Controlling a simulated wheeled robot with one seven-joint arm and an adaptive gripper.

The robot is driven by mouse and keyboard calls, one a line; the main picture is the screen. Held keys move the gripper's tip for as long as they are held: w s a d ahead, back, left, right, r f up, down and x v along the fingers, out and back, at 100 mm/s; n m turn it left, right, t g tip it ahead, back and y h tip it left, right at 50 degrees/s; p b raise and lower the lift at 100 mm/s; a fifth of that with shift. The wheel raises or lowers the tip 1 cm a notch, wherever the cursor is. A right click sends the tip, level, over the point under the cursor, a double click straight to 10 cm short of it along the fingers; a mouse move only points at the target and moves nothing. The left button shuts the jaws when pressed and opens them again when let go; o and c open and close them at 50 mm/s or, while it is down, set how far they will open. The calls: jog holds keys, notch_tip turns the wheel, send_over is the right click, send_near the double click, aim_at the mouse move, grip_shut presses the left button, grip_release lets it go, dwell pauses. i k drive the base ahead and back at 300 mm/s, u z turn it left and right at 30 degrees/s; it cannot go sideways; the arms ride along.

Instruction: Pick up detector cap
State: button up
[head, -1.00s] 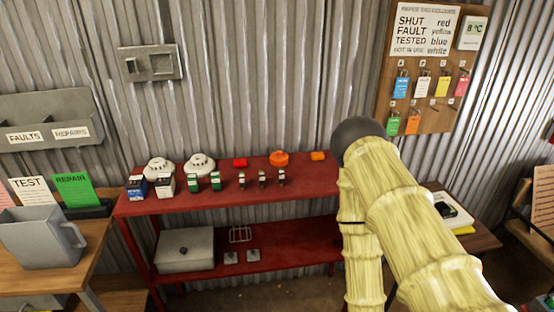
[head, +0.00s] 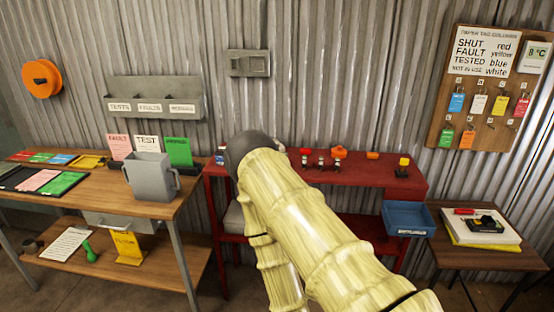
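A small orange dome-shaped piece (head: 340,152) stands on the top of the red shelf unit (head: 395,178); it looks like the detector cap, but it is too small to be sure. A flatter orange piece (head: 372,155) lies to its right, and a red piece (head: 305,151) to its left. My arm in its pale yellow sleeve crosses the middle of the head view and covers the left part of the shelf top. My gripper cannot be seen, so its state and its distance from the cap are hidden.
A wooden bench (head: 95,205) with a grey jug (head: 152,178) stands left. A blue tray (head: 408,220) sits in front of the shelf unit's right end. A tag board (head: 488,90) hangs above.

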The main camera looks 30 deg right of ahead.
aim_at(339, 151)
jog(key=k, duration=0.3)
jog(key=u, duration=1)
jog(key=i, duration=1.45)
jog(key=z, duration=1.05)
jog(key=i, duration=0.8)
jog(key=z, duration=0.9)
